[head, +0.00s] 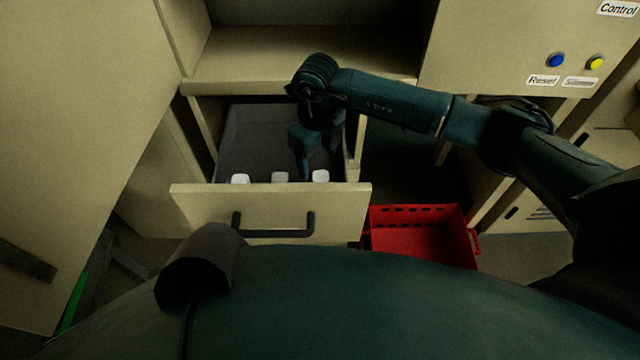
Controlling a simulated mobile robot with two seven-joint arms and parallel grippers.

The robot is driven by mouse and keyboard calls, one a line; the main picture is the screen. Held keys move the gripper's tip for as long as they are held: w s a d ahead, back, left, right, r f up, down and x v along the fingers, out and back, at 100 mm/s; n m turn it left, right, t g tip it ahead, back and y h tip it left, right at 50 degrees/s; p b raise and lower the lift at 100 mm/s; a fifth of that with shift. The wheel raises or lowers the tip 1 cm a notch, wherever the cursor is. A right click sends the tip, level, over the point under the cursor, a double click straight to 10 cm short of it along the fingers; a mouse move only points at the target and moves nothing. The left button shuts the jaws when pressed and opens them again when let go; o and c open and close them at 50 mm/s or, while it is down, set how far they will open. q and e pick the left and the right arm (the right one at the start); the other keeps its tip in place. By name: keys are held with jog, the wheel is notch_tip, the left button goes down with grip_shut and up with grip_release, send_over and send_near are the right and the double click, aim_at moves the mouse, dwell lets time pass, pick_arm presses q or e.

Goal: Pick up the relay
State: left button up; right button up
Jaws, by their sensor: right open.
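Several small white relays stand in a row along the front inside of an open drawer (190,205): a left one (240,179), a middle one (280,177) and a right one (320,176). My right gripper (306,172) points down into the drawer, just behind the row and between the middle and right relays, closest to the right one. It is open, with nothing seen between its fingers. Its fingertips are dark and partly hard to make out against the drawer. My left gripper is not in view.
A red crate (425,212) stands on the floor right of the drawer. The drawer front has a dark handle (273,229). A cabinet shelf (290,62) lies above and behind the drawer. A panel with a blue button (556,60) and a yellow button (595,62) is at upper right.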

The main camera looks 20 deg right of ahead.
aim_at(321, 176)
notch_tip(321, 176, down, 2)
jog(key=shift+f, duration=0.2)
jog(key=f, duration=0.5)
jog(key=shift+s+d, duration=0.25)
jog(key=shift+c, duration=0.2)
jog(key=c, duration=1.1)
